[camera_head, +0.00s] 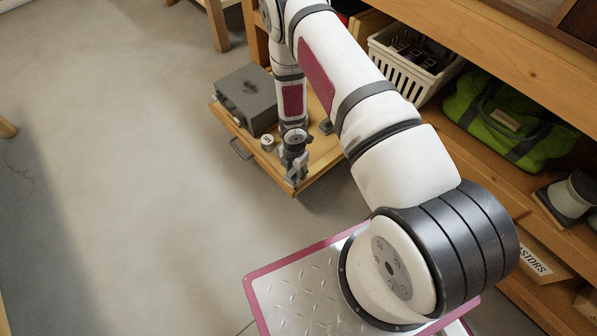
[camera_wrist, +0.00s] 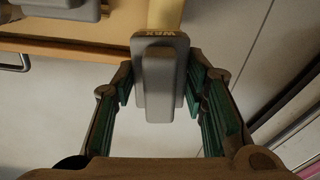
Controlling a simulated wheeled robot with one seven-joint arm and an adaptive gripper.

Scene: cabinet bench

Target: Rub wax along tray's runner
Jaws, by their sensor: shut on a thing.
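The wooden tray (camera_head: 262,161) is pulled out from under the cabinet bench, low over the floor. My gripper (camera_head: 294,172) is at its near front corner in the head view. In the wrist view my gripper (camera_wrist: 160,98) has its green-padded fingers on either side of a grey block marked WAX (camera_wrist: 158,92) and is shut on it. A pale wooden strip (camera_wrist: 165,16), perhaps the tray's side runner, runs up behind the block. Whether the wax touches it I cannot tell.
A grey metal box (camera_head: 247,98) and a small round tin (camera_head: 267,143) sit on the tray. A metal handle (camera_head: 240,149) is on its front. A white basket (camera_head: 412,62) and green bag (camera_head: 510,120) fill the shelf. The floor (camera_head: 130,180) to the left is clear.

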